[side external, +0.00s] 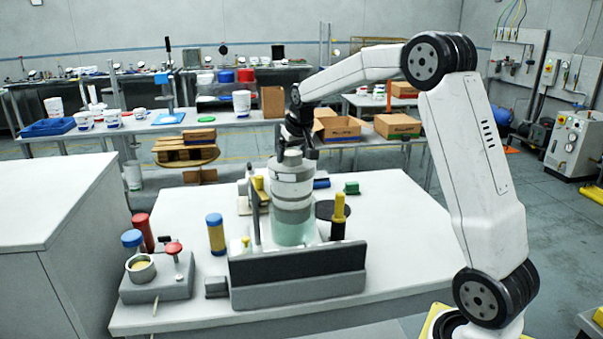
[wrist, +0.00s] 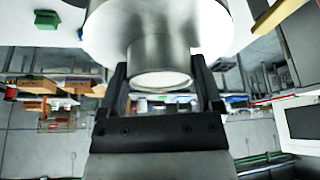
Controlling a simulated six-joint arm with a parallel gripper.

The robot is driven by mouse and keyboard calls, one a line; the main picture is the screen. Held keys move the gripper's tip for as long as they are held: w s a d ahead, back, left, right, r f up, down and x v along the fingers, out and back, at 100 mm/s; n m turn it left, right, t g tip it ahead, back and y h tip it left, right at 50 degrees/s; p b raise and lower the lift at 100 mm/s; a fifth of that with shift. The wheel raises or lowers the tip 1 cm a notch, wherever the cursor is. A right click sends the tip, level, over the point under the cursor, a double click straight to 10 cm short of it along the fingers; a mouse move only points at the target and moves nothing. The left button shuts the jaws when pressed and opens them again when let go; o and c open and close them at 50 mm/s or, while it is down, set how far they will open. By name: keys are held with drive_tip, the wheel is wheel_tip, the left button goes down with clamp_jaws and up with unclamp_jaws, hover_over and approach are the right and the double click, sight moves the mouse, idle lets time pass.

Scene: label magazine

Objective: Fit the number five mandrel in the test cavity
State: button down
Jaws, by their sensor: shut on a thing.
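My gripper (side external: 301,142) is shut on the narrow top neck of a large grey-white stepped cylinder (side external: 292,188), which looks like the mandrel. The wrist view shows my two fingers (wrist: 162,92) on either side of its neck (wrist: 160,58), with a wide pale flange (wrist: 108,28) beyond. The cylinder stands upright over a translucent greenish round part (side external: 294,233), perhaps the test cavity, behind a black-faced grey block (side external: 298,268). Whether it is seated there or just above, I cannot tell. No number is readable on it.
A grey block (side external: 155,287) with a ring cup and red-topped post stands at the front left. A blue-capped yellow cylinder (side external: 216,234) and a yellow-topped black post (side external: 339,215) flank the work. A green block (side external: 351,188) lies behind. The table's right side is clear.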

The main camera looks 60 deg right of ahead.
sight(297, 156)
drive_tip(key=shift+f, duration=2.95)
idle(1.0)
unclamp_jaws()
drive_tip(key=shift+f, duration=0.2)
drive_tip(key=shift+v, duration=4.05)
drive_tip(key=shift+w, duration=0.1)
